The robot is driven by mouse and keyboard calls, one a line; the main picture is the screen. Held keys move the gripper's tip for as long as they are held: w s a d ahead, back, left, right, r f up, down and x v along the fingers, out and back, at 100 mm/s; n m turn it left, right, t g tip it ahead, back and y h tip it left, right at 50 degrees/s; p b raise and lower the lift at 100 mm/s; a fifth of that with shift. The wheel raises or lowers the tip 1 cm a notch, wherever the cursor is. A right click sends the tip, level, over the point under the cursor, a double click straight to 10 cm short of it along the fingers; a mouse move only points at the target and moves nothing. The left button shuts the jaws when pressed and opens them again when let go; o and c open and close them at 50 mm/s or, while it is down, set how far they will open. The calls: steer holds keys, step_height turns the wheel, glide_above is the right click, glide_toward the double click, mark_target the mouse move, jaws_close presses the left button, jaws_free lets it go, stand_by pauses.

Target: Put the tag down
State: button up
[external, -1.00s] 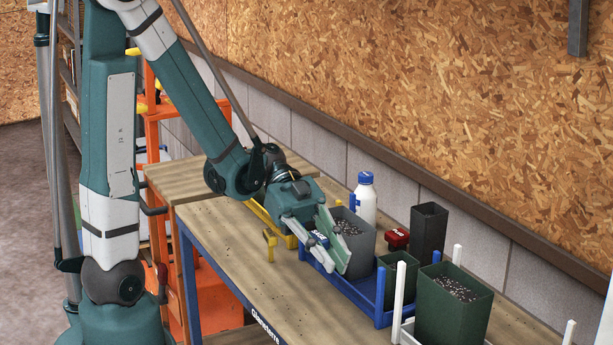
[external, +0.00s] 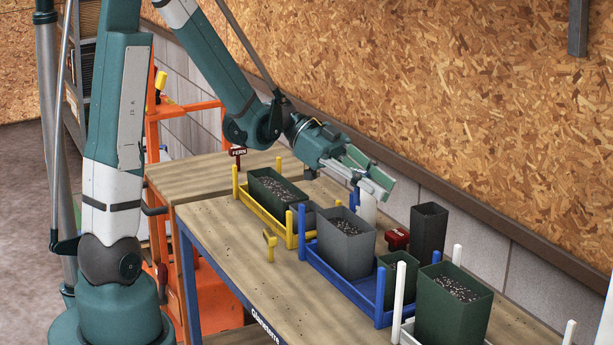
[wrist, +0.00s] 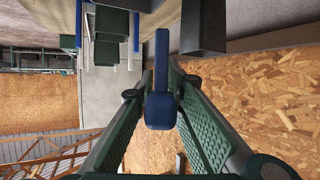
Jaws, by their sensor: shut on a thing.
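My gripper (external: 372,180) is shut on a dark blue tag and holds it above the bench near the white bottle (external: 368,210). In the wrist view the tag (wrist: 160,110) sits between the green finger pads, its blunt head towards me and its narrow blue stake (wrist: 161,58) pointing away. The tag's face is turned away or too dark to read. In the external view my gripper covers the bottle's top, and I cannot tell whether a blue patch there is the tag or the bottle's label.
A blue rack (external: 378,312) holds a grey pot (external: 345,250) of soil and a green pot. A yellow rack (external: 262,211) holds a dark green pot. A red tag (external: 396,239) lies beside a tall black pot (external: 428,235).

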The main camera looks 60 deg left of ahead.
steer(key=w+a+f+n+t+y, duration=0.2)
steer(key=a+n+t, duration=0.1)
steer(key=a, duration=1.7)
steer(key=w+a+f+n+t+y, duration=0.1)
steer(key=w+a+n+t+y, duration=0.2)
steer(key=a, duration=1.6)
steer(key=s+a+f+n+y, duration=0.1)
steer(key=s+a, duration=0.5)
steer(key=a, duration=0.7)
steer(key=s+a+f+n+t+y, duration=0.1)
steer(key=s+a+n+y, duration=0.2)
steer(key=s+a, duration=0.4)
steer(key=s+a+f+n+y, duration=0.1)
steer(key=s+a+n+y, duration=0.2)
steer(key=a, duration=1.5)
steer(key=s+b, duration=0.1)
steer(key=s, duration=0.3)
steer(key=shift+a+f+t, duration=0.35)
steer(key=shift+f+t, duration=0.05)
steer(key=shift+f, duration=0.1)
steer(key=shift+f+b, duration=0.5)
steer(key=shift+f, duration=2.55)
steer(key=shift+f+b, duration=0.35)
steer(key=shift+f, duration=1.5)
